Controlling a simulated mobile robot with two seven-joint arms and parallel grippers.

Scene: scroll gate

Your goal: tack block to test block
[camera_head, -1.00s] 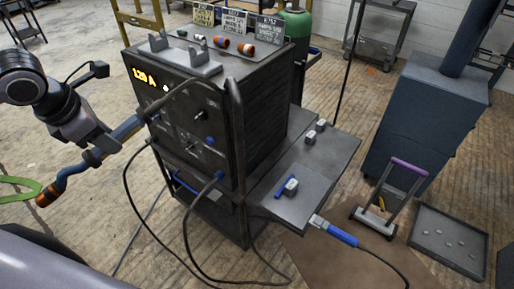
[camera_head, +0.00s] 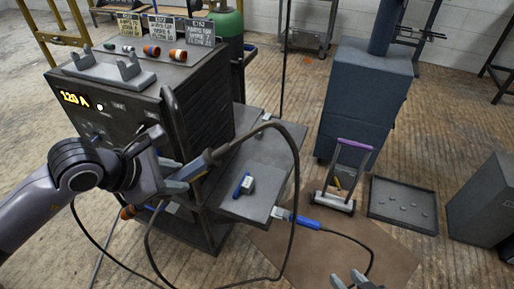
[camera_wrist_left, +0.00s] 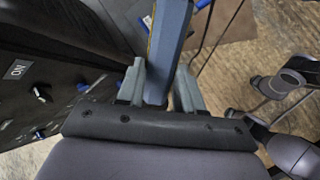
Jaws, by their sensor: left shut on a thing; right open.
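My left gripper (camera_head: 178,180) is shut on the welding electrode holder (camera_head: 198,168), whose cable loops off to the right. The holder slants down to the left, with an orange end (camera_head: 127,212) showing below the gripper. In the left wrist view, its blue-grey body (camera_wrist_left: 168,45) stands between the fingers. On the side shelf (camera_head: 225,207) lies a small grey block with a blue piece (camera_head: 245,185). Another small grey block (camera_head: 267,117) sits further back on the shelf. I cannot tell which is the tack or test block. My right gripper (camera_head: 352,282) is open at the bottom edge, partly cut off.
The welding machine (camera_head: 205,95) stands at the left, with a two-pronged rest (camera_head: 108,72) on top. A blue-handled clamp (camera_head: 297,218) is at the shelf's front edge. A purple-handled carrier (camera_head: 335,200) and a tray (camera_head: 402,219) stand on the floor at right.

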